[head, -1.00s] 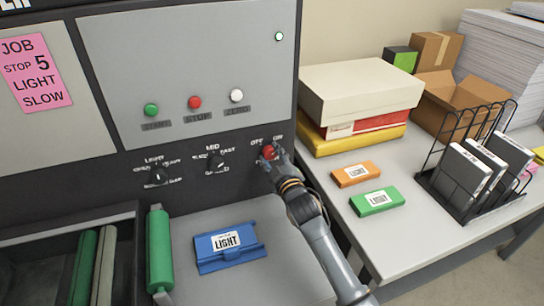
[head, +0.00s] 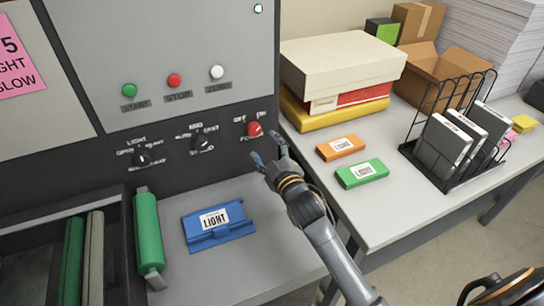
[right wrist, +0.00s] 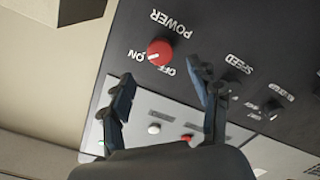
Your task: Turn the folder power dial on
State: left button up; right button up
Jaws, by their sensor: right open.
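The red power dial (head: 254,129) sits on the dark lower panel of the machine, below OFF and ON labels. It shows in the right wrist view (right wrist: 160,51), where its white mark points toward the ON label. My right gripper (head: 268,151) is open and empty, just below and in front of the dial. In the right wrist view its fingers (right wrist: 161,76) are spread and apart from the dial, which lies beyond their tips. My left gripper is not in view.
The speed dial (head: 201,142) and another black dial (head: 142,157) are left of it. Green, red and white buttons sit above. A blue LIGHT block (head: 218,224) and green roller (head: 149,232) lie below. A side table (head: 395,205) stands right.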

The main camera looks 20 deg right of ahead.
jog(key=s, duration=0.4)
jog(key=shift+s+d+r, duration=0.1)
jog(key=shift+s+r, duration=0.05)
